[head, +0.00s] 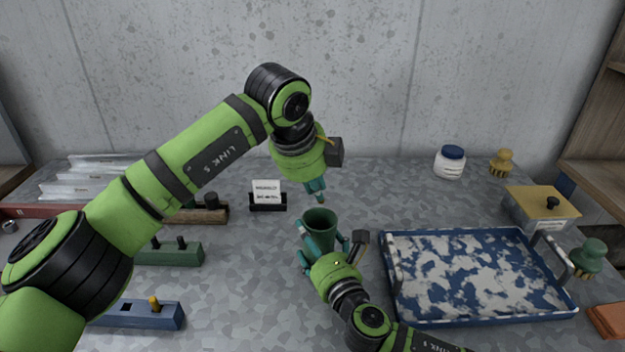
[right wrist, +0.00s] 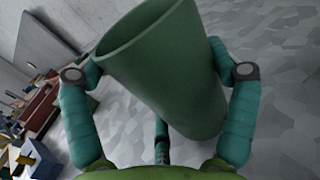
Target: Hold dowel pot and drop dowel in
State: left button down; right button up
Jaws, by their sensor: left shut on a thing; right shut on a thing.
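The dowel pot, a dark green tapered cup (head: 320,224), stands about upright near the middle of the table, its mouth open upward. In the right wrist view the pot (right wrist: 165,65) fills the space between teal fingers. My right gripper (head: 322,248) is shut on it from the front, with fingers on both sides. My left gripper (head: 317,190) points down just above and behind the pot's rim, apart from it. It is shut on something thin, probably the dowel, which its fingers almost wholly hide. The inside of the pot shows no clear contents.
A blue-and-white speckled tray (head: 390,290) lies to the right. A blue block (head: 125,316) with a yellow peg and a green block (head: 170,255) with dark pegs stand left. A small label stand (head: 267,196) is behind. A white jar (head: 450,164) stands at the back right.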

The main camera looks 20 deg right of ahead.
pick_arm(q)
jog(key=shift+f, duration=3.35)
jog(key=c, duration=1.2)
grip_release()
jog(key=v, duration=1.2)
